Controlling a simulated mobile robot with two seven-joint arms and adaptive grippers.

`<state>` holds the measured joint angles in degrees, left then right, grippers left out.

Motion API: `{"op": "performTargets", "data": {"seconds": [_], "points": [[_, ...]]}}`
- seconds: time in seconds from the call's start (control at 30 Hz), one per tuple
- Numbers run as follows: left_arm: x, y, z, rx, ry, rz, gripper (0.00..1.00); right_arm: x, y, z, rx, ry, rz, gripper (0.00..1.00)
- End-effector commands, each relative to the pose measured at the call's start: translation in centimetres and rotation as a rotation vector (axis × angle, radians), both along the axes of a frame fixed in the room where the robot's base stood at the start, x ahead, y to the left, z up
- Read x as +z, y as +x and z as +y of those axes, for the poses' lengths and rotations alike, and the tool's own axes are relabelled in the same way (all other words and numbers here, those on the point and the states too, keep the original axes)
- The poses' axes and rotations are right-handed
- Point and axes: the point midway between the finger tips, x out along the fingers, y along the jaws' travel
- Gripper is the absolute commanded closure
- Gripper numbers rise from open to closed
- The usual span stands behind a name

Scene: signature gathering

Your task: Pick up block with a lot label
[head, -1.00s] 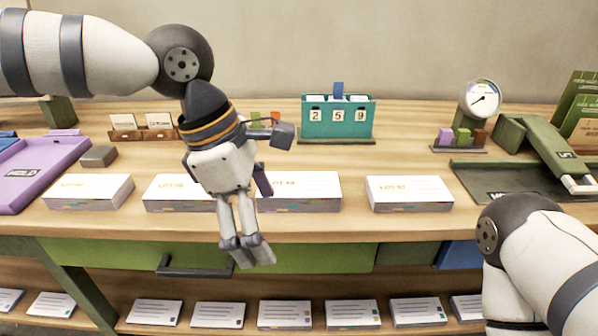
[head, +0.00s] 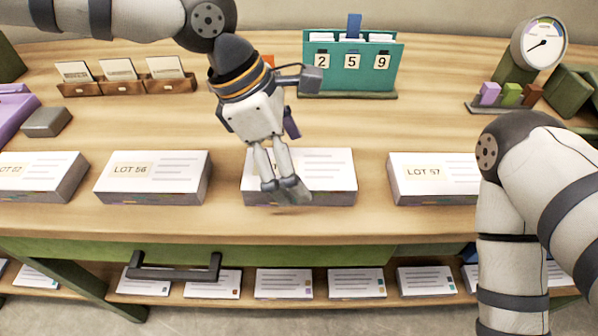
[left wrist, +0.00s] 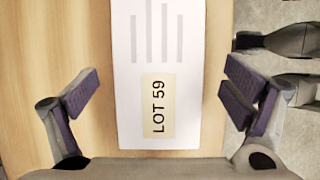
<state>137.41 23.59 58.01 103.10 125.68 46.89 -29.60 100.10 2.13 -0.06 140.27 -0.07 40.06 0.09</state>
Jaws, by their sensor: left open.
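A white block with a tan label reading LOT 59 (left wrist: 160,75) lies between the spread purple-padded fingers of my left gripper (left wrist: 160,98) in the left wrist view. In the head view this block (head: 325,178) sits on the bench top, its label mostly hidden behind my left gripper (head: 285,188). The gripper is open, pointing down over the block's left part. Another block labelled LOT 56 (head: 150,180) lies to its left, and one labelled LOT 57 (head: 435,178) to its right. A further block (head: 40,175) is at the left edge. My right gripper is out of view.
A teal holder (head: 350,80) with digits 2, 5, 9 stands behind. A wooden card rack (head: 125,87), a grey block (head: 47,122) and a round dial (head: 540,43) are also on the bench. A drawer handle (head: 173,273) is below, above a shelf of several white blocks.

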Motion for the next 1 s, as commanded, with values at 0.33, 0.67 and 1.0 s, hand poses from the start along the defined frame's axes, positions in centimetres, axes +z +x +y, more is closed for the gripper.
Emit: {"op": "performTargets", "data": {"seconds": [0.33, 0.67, 1.0], "points": [[-2.2, 0.0, -0.9, 0.000, -0.001, -0.001, 0.06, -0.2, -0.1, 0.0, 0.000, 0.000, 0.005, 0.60], [-2.2, 0.0, -0.9, 0.000, 0.000, -0.001, 0.71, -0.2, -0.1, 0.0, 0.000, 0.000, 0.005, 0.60], [-1.3, 0.0, -0.9, 0.001, -0.002, -0.003, 0.71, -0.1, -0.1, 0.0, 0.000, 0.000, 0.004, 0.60]]}}
